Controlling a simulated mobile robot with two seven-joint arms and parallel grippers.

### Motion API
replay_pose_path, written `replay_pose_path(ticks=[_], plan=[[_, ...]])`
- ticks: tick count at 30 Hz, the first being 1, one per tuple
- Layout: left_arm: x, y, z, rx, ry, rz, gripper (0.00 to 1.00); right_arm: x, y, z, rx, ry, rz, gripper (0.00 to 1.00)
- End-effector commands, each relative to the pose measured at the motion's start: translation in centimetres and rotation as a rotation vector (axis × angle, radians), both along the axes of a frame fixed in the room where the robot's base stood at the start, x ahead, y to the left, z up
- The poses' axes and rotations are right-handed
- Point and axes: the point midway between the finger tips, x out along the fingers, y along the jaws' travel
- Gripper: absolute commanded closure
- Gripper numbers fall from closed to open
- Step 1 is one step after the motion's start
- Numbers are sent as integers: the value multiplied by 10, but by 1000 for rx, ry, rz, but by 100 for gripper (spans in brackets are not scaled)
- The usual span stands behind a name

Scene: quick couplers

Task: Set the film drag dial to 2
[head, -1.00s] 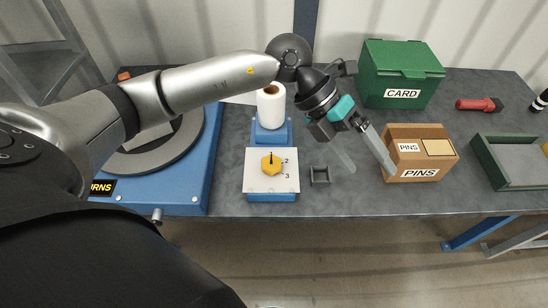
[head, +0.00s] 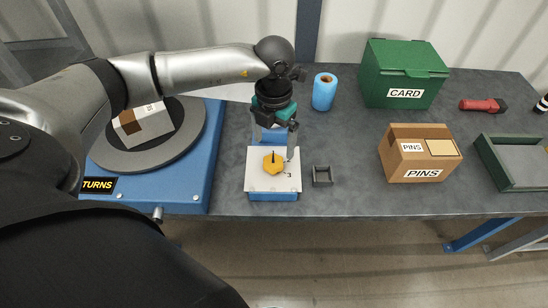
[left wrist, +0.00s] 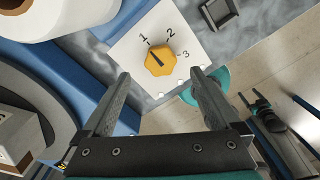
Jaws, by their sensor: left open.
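The yellow film drag dial (head: 274,163) sits on a white plate (head: 256,182) on a blue base. In the left wrist view the dial (left wrist: 159,61) has a black pointer line aimed at the printed 1. The 2 and the 3 follow clockwise around it. My left gripper (head: 275,147) is over the plate, fingers pointing down. In the left wrist view its two open fingers (left wrist: 160,72) stand to either side of the dial, apart from it, with nothing between them.
A small grey tray (head: 322,176) lies right of the plate. A blue turntable unit (head: 190,196) is left. A blue roll (head: 324,92), PINS box (head: 405,171) and green CARD box (head: 385,75) stand to the right.

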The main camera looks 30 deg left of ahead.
Motion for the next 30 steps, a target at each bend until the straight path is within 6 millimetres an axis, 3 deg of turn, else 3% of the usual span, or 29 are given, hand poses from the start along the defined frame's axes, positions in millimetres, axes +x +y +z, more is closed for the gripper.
replay_pose_path(ticks=[3, 9, 15, 23, 30], plan=[[-1, 0, -27, -1, 3, 1, 4, 0, 0, -4, 0, 0, 0, 18], [0, -1, -57, -1, 1, 0, 4, 0, 0, -7, 0, 0, 0, 18], [0, -1, -68, -1, -1, -1, 4, 0, 0, -8, 0, 0, 0, 18], [0, -1, -68, -1, -1, -1, 4, 0, 0, -8, 0, 0, 0, 18], [0, -1, -68, -1, -1, -1, 31, 0, 0, -8, 0, 0, 0, 18]])
